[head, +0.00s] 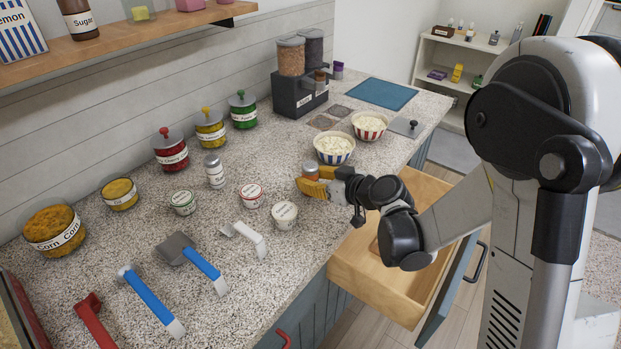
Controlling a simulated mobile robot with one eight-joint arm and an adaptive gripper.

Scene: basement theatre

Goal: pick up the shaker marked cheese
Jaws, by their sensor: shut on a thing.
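My gripper (318,183) has yellow fingers and is shut on a small shaker (310,169) with a grey top and orange contents. This shaker is at the counter's right side, just in front of the blue-striped bowl. The fingers hide part of it and any label, so I cannot tell whether it is marked cheese, nor whether it is clear of the counter. Another shaker (215,173), pale with a grey top, stands upright on the counter to the left. Its label is too small to read.
A blue-striped bowl (334,150) and a red-striped bowl (370,125) stand behind my gripper. Lidded tubs (284,214) and a white-handled scoop (245,238) lie to the left. An open wooden drawer (375,285) juts out below my arm. Jars (171,153) line the wall.

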